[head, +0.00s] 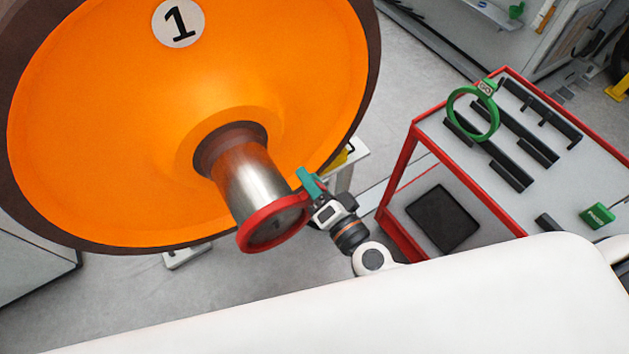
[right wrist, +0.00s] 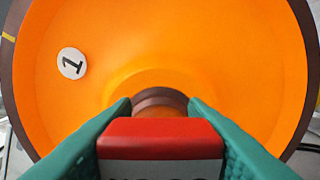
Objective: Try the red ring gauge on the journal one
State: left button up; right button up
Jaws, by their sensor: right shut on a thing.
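The red ring gauge (head: 250,241) is at the free end of the steel journal (head: 250,180) of the orange wheel marked 1 (head: 90,110). The ring lines up with the journal's end and overlaps it in the head view; I cannot tell whether it is around the end or just in front of it. My right gripper (head: 311,186) is shut on the gauge's handle, to the right of the journal. In the right wrist view, the teal fingers (right wrist: 160,115) hold the red handle block (right wrist: 160,135) from both sides; the ring itself is hidden there. My left gripper is not in view.
A red-framed cart (head: 408,160) stands at the right. On it are a green ring gauge (head: 453,101), several dark bars (head: 510,172) and a green block (head: 597,215). A black tray (head: 442,218) lies on its lower shelf. Grey floor shows between wheel and cart.

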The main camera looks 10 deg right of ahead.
jog(key=shift+p+x, duration=0.65)
jog(key=shift+x, duration=1.15)
jog(key=shift+s, duration=0.15)
jog(key=b+v, duration=0.1)
jog(key=v, duration=0.9)
jog(key=shift+s, duration=0.15)
dwell(0.7)
jog(key=shift+d, duration=0.1)
dwell(0.4)
